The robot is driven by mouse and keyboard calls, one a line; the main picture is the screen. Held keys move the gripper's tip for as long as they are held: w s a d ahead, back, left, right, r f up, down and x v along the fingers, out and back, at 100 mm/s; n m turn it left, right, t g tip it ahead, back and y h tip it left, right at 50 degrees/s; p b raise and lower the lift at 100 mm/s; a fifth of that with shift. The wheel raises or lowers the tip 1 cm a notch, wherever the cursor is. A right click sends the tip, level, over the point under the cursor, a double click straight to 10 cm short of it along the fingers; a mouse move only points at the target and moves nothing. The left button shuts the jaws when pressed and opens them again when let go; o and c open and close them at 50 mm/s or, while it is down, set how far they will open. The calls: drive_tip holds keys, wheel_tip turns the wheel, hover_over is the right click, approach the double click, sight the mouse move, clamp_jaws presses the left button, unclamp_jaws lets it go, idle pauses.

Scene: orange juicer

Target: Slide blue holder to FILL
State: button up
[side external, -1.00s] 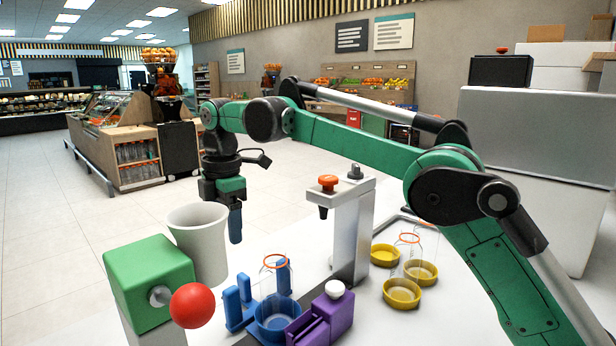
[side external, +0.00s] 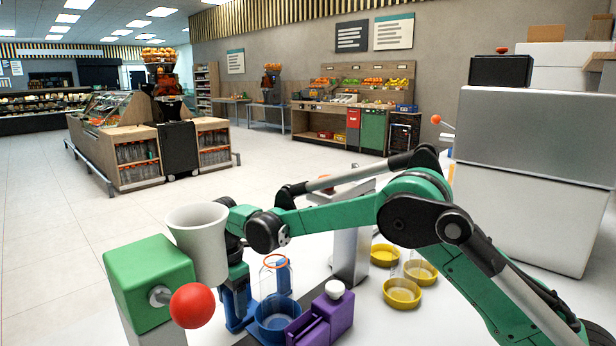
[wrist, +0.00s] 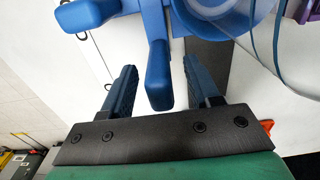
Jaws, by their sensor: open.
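The blue holder (side external: 277,326) sits on the track at the front, with a clear bottle (side external: 275,288) with an orange rim standing in its round cup. In the wrist view, the holder's upright blue handle (wrist: 158,78) stands between the two fingers of my gripper (wrist: 160,85). The fingers are open, with a gap visible on each side of the handle. In the side view my gripper (side external: 236,300) is low at the holder's left end, partly behind the white funnel. No FILL label is readable.
The white funnel (side external: 198,240), green block (side external: 148,280) and red ball knob (side external: 193,305) stand close on the left. The purple clamp (side external: 322,318) is just right of the holder. A grey-white post (side external: 350,245) stands behind. Yellow holders (side external: 402,292) are on the right.

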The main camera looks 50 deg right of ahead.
drive_tip(key=shift+f, duration=0.35)
clamp_jaws()
idle(1.2)
